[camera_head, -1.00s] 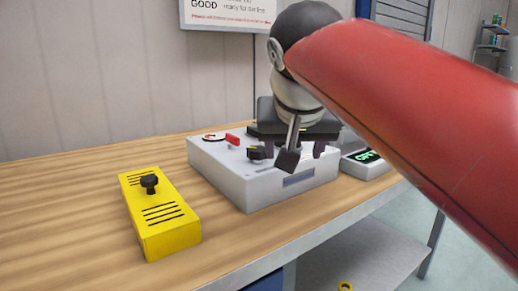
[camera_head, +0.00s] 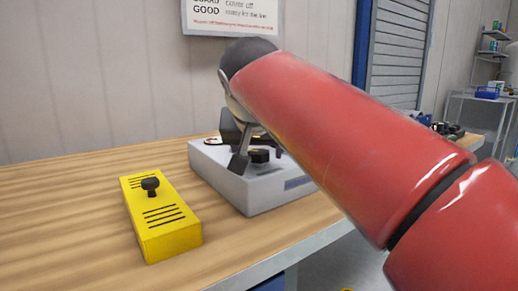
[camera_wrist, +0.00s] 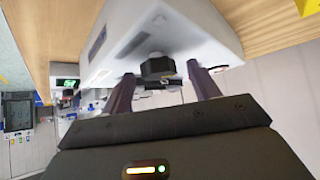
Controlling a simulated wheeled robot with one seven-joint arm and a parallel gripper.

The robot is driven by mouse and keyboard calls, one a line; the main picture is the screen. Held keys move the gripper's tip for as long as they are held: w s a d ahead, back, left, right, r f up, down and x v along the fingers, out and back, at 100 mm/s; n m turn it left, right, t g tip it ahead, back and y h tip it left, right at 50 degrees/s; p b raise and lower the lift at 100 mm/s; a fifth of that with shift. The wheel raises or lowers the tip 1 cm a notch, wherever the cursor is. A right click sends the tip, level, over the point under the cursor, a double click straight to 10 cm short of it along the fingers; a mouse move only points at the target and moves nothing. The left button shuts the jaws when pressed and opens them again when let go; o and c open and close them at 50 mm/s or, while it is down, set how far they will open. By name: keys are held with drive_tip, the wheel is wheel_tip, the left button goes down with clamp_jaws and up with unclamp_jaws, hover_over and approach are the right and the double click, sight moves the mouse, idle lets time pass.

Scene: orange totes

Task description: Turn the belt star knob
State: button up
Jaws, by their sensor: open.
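A black knob (camera_head: 259,155) stands on the grey machine box (camera_head: 250,188) on the bench. In the wrist view the same knob (camera_wrist: 157,65) lies between and just beyond the fingertips of my open gripper (camera_wrist: 160,74), with no clear contact. In the head view my gripper (camera_head: 246,150) is low over the machine, partly hidden by my red arm. Another black knob (camera_head: 150,184) sits on top of a slotted yellow cover (camera_head: 170,238) to the left. I cannot tell from its shape which knob is the star knob.
The wooden bench top (camera_head: 60,215) is clear around the yellow cover. A sign (camera_head: 232,14) hangs on the wall behind. A shelf rack (camera_head: 478,115) stands far right. My arm hides the right part of the machine.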

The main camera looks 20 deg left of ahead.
drive_tip(key=shift+c, duration=0.2)
drive_tip(key=c, duration=0.9)
drive_tip(key=shift+a+m+h+p, duration=0.25)
drive_tip(key=shift+m+h+p, duration=0.2)
drive_tip(key=shift+m+h, duration=0.85)
drive_tip(key=shift+c, duration=0.2)
drive_tip(key=o, duration=1)
drive_tip(key=shift+s+r, duration=0.1)
drive_tip(key=v, duration=0.7)
drive_tip(key=shift+s+r+p, duration=0.2)
drive_tip(key=shift+s+p, duration=0.05)
drive_tip(key=shift+p, duration=0.15)
